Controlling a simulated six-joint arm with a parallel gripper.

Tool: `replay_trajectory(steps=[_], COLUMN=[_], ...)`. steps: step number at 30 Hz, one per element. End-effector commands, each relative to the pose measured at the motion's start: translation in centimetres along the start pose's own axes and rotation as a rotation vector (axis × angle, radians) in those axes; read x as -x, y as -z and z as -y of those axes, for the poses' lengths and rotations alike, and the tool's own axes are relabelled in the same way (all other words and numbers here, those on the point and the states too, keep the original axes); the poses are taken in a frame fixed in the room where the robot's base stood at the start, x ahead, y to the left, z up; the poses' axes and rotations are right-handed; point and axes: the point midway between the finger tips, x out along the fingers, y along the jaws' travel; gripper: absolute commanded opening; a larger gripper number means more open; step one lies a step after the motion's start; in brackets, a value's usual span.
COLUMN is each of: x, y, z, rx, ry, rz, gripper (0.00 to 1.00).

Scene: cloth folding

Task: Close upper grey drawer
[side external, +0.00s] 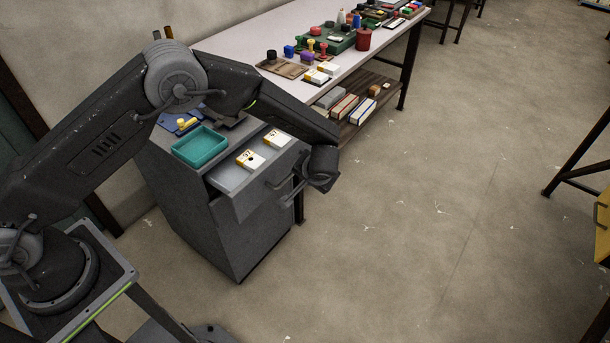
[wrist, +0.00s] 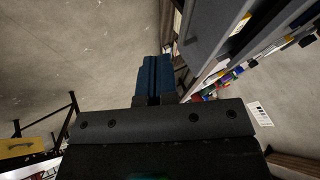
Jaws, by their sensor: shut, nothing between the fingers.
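The upper grey drawer (side external: 228,179) is pulled out of the grey cabinet (side external: 222,235) in the side view. Two white-and-yellow boxes, a rear one (side external: 277,138) and a front one (side external: 250,160), lie in it. My gripper (side external: 294,186) is beside the drawer's front, near its handle; the side view does not show clearly whether they touch. In the wrist view my gripper (wrist: 155,66) has its blue fingers together with nothing between them. A grey panel, apparently the drawer front (wrist: 212,28), stands to the right of the fingers.
A teal tray (side external: 200,147) and a blue item with a yellow piece (side external: 184,124) sit on the cabinet top. A long white table (side external: 235,42) with stamps and boxes stands behind, with a stocked lower shelf (side external: 358,122). The floor right of the drawer is clear.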

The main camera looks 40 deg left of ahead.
Motion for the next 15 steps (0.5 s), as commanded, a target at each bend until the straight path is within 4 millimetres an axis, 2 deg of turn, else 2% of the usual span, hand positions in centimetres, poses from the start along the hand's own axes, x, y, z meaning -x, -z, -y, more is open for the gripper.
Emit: replay_trajectory(steps=[12, 15], x=[-8.5, -9.3], y=[-0.1, -0.2], z=[0.1, 1.6], rx=[0.000, 0.001], ry=[0.001, 0.002], rz=[0.003, 0.004], gripper=[0.00, 0.00])
